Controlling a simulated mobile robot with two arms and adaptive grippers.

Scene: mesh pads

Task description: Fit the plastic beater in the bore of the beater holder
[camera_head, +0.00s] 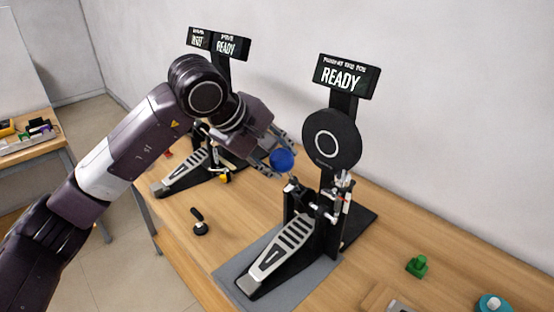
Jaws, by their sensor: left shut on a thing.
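The plastic beater is a round blue head (282,160), held by my left gripper (279,155), which is shut on it. My arm comes in from the left, and the gripper hangs just above and left of the nearer drum pedal. The beater's shaft is too small to make out clearly. The beater holder (293,184) appears to be the metal part at the top of the pedal's posts, just below the blue head. Its bore cannot be made out, nor whether the shaft is in it. My right gripper is not in view.
The nearer pedal (278,250) stands on a grey mat (225,272), before a round black pad (331,138) and a "READY" sign (346,76). A second pedal (184,173) stands further left. A black knob (199,222) and a green piece (417,266) lie on the wooden table.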

